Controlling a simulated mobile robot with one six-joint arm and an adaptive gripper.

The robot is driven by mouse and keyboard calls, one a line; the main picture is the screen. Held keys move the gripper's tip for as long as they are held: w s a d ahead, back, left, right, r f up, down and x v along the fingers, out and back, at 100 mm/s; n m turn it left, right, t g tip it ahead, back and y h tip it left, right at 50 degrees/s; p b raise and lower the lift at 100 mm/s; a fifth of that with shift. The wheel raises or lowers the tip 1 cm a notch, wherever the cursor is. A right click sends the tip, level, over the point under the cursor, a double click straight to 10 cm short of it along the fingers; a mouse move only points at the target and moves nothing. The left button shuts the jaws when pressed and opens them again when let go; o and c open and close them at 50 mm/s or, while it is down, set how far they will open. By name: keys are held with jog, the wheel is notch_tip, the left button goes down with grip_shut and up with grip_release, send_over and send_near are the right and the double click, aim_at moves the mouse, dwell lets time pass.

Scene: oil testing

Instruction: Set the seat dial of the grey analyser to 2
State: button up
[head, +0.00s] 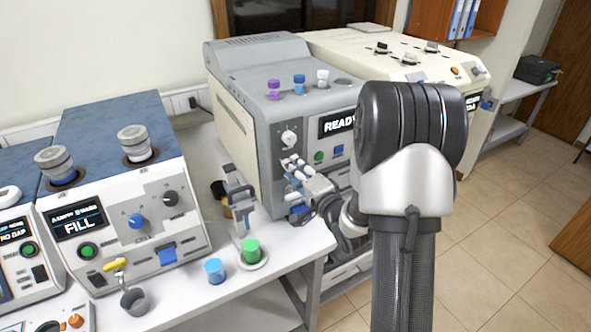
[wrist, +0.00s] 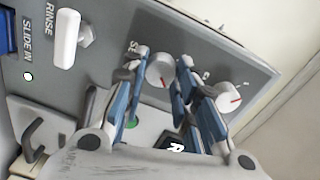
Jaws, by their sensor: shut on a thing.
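The grey analyser (head: 262,75) stands on the bench, with READY on its screen. In the wrist view my gripper (wrist: 161,66) has its two blue-padded fingers on either side of a white dial (wrist: 158,72) with a red mark, beside a partly hidden label starting "SE". The gripper is shut on this dial. The mark points down and a little right in the wrist view; its scale numbers cannot be read. In the head view my gripper (head: 291,166) covers this dial.
A second white dial (wrist: 231,98) sits close beside my right finger; it also shows above the gripper in the head view (head: 289,138). A white RINSE handle (wrist: 68,35) is at left. Green (head: 250,250) and blue (head: 214,271) cups stand on the bench below.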

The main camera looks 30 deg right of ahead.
dwell(0.4)
jog(key=o, duration=1)
jog(key=shift+o, duration=0.2)
jog(key=s, duration=0.7)
jog(key=shift+s+r, duration=0.15)
jog(key=shift+s, duration=0.1)
jog(key=shift+d, duration=0.1)
